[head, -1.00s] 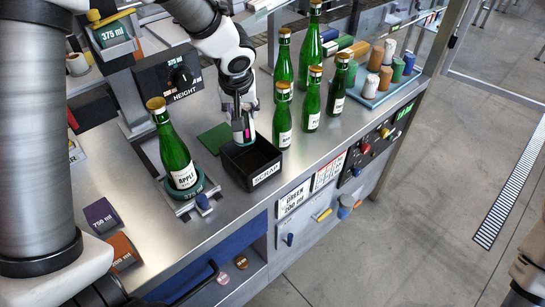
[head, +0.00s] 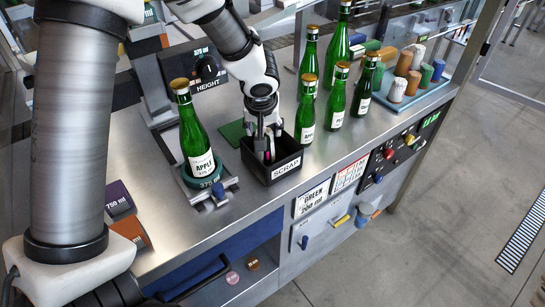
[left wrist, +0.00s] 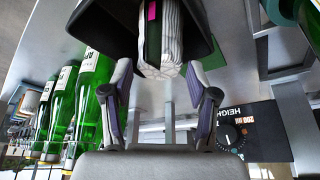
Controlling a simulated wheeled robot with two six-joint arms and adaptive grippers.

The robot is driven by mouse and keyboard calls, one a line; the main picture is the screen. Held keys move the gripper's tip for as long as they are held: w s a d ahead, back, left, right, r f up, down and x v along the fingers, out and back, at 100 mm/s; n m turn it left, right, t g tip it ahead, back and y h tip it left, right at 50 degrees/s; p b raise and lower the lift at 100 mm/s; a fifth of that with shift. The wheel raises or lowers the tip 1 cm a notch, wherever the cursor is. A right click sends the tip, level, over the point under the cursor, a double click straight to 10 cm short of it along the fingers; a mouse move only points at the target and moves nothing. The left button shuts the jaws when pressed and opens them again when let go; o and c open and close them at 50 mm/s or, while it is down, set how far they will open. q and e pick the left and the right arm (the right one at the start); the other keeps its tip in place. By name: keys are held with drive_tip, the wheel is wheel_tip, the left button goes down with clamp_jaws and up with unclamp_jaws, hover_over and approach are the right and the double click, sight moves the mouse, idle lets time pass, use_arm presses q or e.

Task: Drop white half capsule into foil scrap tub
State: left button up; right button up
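The white half capsule (left wrist: 172,45) shows in the left wrist view as a ribbed white piece with a dark green middle and a pink mark. It lies between the fingers of my left gripper (left wrist: 162,72), with gaps on both sides. In the head view my left gripper (head: 266,132) points down, its fingers spread, at the mouth of the black foil scrap tub (head: 285,170). White and pink show low between the fingers, at or inside the tub. I cannot tell if the capsule rests on its floor. My right gripper is not in view.
A green bottle (head: 194,130) stands in a holder left of the tub. Several green bottles (head: 337,95) stand close on the right. A tray (head: 425,95) of coloured capsules is farther right. The height unit (head: 205,68) is behind. The counter's front edge is near the tub.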

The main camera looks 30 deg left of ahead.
use_arm(q)
drive_tip(key=shift+w+f, duration=0.1)
drive_tip(key=v, duration=1.2)
drive_tip(key=shift+w, duration=0.1)
